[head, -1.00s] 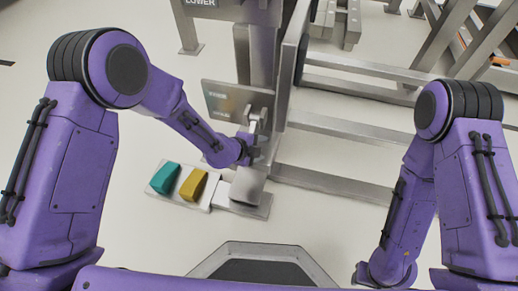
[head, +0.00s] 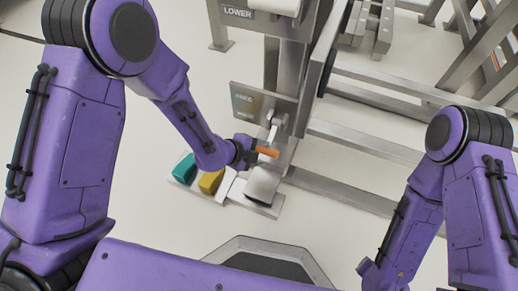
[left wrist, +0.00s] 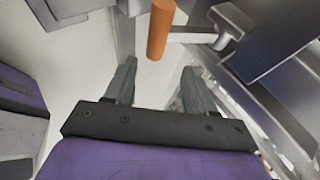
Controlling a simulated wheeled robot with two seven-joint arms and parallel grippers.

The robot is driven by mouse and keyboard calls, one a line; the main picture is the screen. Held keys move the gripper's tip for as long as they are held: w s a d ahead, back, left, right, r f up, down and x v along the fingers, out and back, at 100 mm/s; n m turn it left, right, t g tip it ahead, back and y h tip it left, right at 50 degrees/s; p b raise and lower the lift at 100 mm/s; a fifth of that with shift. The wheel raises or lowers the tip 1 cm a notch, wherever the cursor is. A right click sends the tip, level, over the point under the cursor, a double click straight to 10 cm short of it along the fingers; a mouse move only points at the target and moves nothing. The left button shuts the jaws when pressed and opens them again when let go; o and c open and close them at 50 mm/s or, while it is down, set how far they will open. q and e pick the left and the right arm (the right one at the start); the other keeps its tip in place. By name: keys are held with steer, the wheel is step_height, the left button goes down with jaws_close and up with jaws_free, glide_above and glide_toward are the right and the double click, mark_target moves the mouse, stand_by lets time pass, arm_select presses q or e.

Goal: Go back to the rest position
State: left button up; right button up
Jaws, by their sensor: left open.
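My left gripper (head: 250,153) is open, beside an orange handle (head: 267,152) at the metal post with a small grey panel. In the left wrist view, both fingers (left wrist: 157,80) are apart with nothing between them. The orange handle (left wrist: 160,28) shows there just beyond the fingertips, on a silver lever (left wrist: 215,30). My right arm reaches down at the lower right of the head view; its gripper is not visible.
A teal block (head: 184,168) and a yellow block (head: 211,181) sit on a metal base plate by the post. Metal rails (head: 355,148) run to the right. A sign reading LOWER (head: 237,12) is at the top. Pale floor lies open at left.

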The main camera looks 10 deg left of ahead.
stand_by(0.7)
arm_select(q)
steer(key=s+a+f+n+t+y, duration=0.1)
steer(key=s+a+f+n+y, duration=0.4)
steer(key=n, duration=0.6)
steer(key=s+a+f+n+y, duration=0.1)
steer(key=s+a+f+n, duration=0.1)
steer(key=a+n, duration=0.8)
steer(key=s+a+f+n+g+y+p, duration=0.1)
steer(key=s+a+f+n+g+y, duration=0.2)
steer(key=s, duration=0.7)
steer(key=s+a+f+n+g+p, duration=0.15)
steer(key=s+a+n, duration=0.3)
steer(key=s, duration=0.45)
step_height(320, 180, up, 36)
steer(key=w+p, duration=0.1)
steer(key=p, duration=3.3)
steer(key=shift+d+f+y+p, duration=0.2)
steer(key=shift+d+y+p, duration=0.1)
steer(key=shift+d+p, duration=0.05)
